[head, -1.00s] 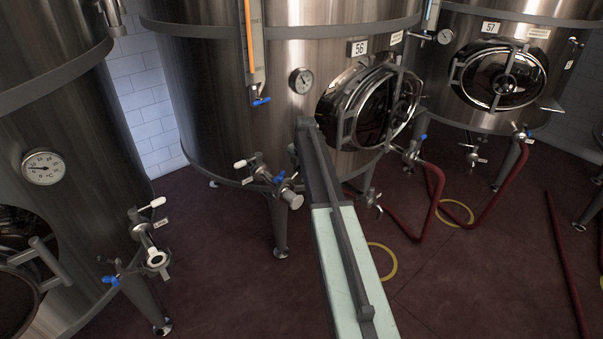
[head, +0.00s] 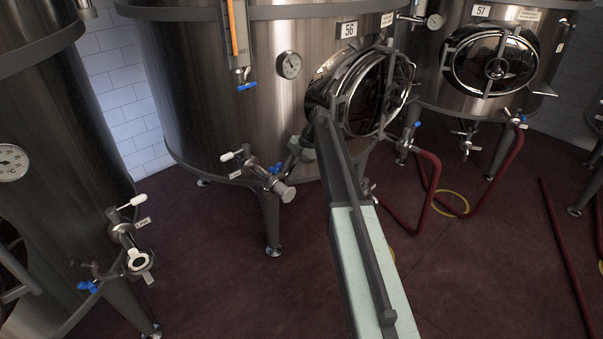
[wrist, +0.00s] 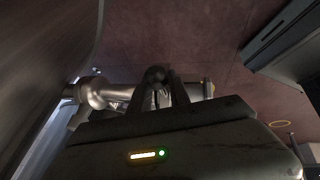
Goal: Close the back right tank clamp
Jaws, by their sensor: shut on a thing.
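The outlet fitting (head: 262,177) sits low on the front of tank 56 (head: 205,110), with a blue handle, a white-tipped lever and a round capped end. My gripper (head: 298,158) is just behind and to the right of this fitting, partly hidden by my arm. In the wrist view, the metal pipe fitting (wrist: 103,92) runs behind my gripper's dark fingers (wrist: 160,88). My gripper is shut on a small metal part there, which seems to be the tank clamp. The fingers and my gripper's body hide most of it, so its open or closed position cannot be told.
A round hatch (head: 365,92) bulges from tank 56 just above my arm. Another tank (head: 50,170) with its own outlet valve (head: 128,240) stands close at left. Tank 57 (head: 435,75) is behind at right. Red hoses (head: 424,205) lie on the dark red floor.

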